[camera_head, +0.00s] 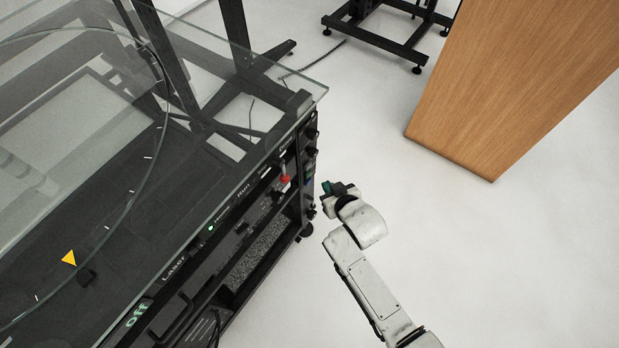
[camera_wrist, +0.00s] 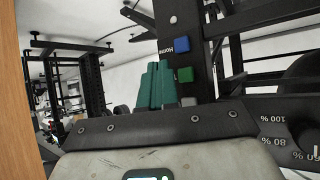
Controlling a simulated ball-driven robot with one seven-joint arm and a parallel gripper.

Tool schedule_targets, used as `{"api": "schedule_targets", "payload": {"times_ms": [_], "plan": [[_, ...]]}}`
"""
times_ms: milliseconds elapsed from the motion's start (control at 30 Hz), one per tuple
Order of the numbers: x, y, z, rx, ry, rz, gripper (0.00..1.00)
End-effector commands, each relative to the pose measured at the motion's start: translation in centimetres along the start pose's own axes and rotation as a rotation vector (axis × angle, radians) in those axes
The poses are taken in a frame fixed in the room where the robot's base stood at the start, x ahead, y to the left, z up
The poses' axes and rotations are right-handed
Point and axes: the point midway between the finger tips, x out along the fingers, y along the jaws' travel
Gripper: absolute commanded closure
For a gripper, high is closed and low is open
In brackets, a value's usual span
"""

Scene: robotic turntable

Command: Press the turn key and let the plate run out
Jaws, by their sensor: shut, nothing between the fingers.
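The round, see-through plate (camera_head: 120,195) lies on the turntable at the left of the head view, with a yellow triangle (camera_head: 69,257) and white ticks near its edge. My gripper (camera_head: 328,187) is just right of the dark control panel (camera_head: 238,212), near its far end. In the wrist view its teal fingers (camera_wrist: 156,86) are together and empty. Beside them on the panel are a blue key (camera_wrist: 182,44), by an upside-down "Home" label, and a green key (camera_wrist: 186,74). I read no label at the green key and cannot tell contact.
A glass top (camera_head: 300,80) overhangs the panel's far end. A red-capped part (camera_head: 285,179) and a lit green lamp (camera_head: 210,228) are on the panel. A wooden board (camera_head: 520,80) stands at upper right. The white floor right of my arm is clear.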

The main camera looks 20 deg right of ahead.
Motion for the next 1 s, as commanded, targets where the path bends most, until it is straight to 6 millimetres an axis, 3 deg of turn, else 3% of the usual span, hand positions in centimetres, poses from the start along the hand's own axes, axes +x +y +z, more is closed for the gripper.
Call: {"api": "schedule_targets", "payload": {"times_ms": [300,1000], "plan": [[1.8,-1.3,-1.2,-0.001,0.001,-0.001,1.00],[1.8,-1.4,-1.4,0.000,0.000,-0.001,1.00]]}}
